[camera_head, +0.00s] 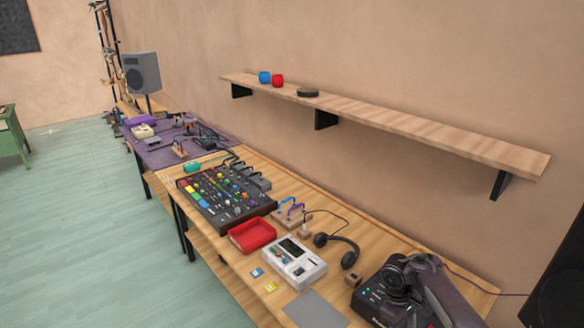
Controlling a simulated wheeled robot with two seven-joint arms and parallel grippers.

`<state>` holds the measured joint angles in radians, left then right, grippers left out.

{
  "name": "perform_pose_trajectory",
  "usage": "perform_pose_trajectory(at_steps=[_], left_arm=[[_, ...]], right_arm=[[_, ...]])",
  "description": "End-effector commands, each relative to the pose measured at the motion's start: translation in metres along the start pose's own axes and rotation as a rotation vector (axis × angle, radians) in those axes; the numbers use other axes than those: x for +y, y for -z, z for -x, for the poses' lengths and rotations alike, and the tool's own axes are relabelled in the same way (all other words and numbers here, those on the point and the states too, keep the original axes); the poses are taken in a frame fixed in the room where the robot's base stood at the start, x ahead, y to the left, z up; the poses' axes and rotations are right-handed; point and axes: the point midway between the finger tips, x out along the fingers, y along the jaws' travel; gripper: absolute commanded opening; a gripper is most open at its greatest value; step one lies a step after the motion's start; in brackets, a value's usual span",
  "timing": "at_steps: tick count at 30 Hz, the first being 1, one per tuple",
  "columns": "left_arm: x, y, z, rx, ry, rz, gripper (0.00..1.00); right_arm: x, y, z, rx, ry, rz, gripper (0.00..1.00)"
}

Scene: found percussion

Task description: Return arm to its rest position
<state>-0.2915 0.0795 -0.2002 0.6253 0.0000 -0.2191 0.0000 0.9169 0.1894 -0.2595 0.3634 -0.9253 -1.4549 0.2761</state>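A dark grey jointed shape (440,290), which looks like an arm link of mine, comes in at the bottom right. It overlaps a black box with small green lights (372,293) on the near end of the wooden table (255,291). I cannot tell whether it touches the box. No gripper fingers can be made out on it. My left arm and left gripper are not in view.
The table carries a mixer (222,197), red tray (252,234), white device (294,262), headphones (339,248) and grey pad (315,309). The floor at left is mostly clear.

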Motion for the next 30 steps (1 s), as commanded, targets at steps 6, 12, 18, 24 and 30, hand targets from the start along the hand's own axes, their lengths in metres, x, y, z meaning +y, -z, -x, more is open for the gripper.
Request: perform_pose_trajectory(at_steps=[6, 12, 18, 24, 30], left_arm=[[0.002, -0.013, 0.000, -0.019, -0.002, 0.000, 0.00], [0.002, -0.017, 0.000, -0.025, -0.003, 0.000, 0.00], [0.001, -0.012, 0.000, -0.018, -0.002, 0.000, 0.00], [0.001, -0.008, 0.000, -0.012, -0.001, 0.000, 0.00], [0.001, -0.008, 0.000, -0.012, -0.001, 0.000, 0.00]], right_arm=[[-0.028, 0.014, -0.024, 0.066, -0.051, -0.014, 0.50], [-0.074, 0.013, -0.037, 0.178, -0.090, -0.064, 0.50], [-0.124, -0.015, -0.031, 0.300, -0.093, -0.140, 0.50], [-0.170, -0.066, -0.003, 0.421, -0.066, -0.243, 0.50], [-0.196, -0.111, 0.028, 0.502, -0.038, -0.326, 0.50]])
